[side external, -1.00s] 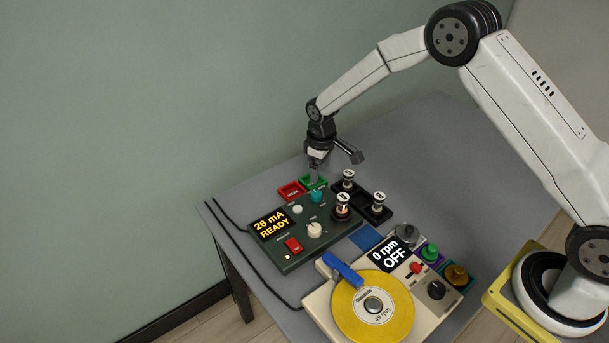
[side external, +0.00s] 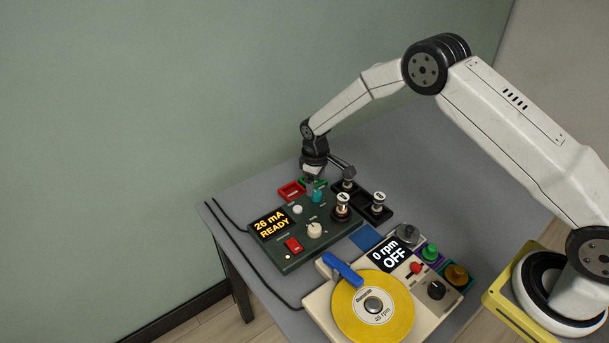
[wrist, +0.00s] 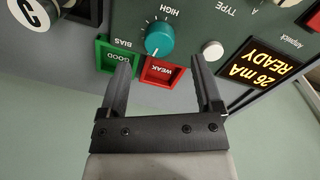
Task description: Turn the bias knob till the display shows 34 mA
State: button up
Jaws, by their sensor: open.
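The bias knob (wrist: 159,38) is teal with a white pointer line, on the dark green tester, with the labels BIAS and HIGH beside it. In the side view the knob (side external: 318,196) is just below my gripper. The display (wrist: 257,74) reads 26 mA READY; it also shows in the side view (side external: 270,223). My gripper (wrist: 163,75) is open and empty in the wrist view, its two fingers apart with the knob lying beyond their tips, roughly in line with the gap. In the side view my gripper (side external: 314,186) is over the tester's back edge, its fingertips small and partly dark.
Green GOOD tray (wrist: 117,57) and red WEAK tray (wrist: 163,71) sit close by the fingers. A white button (wrist: 212,50) is beside the knob. Tubes stand in a black tray (side external: 362,205). A turntable (side external: 375,310) with a yellow disc stands in front.

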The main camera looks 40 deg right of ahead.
aim_at(316, 193)
jog(key=shift+d+f, duration=0.1)
jog(key=shift+f, duration=1.9)
grip_shut()
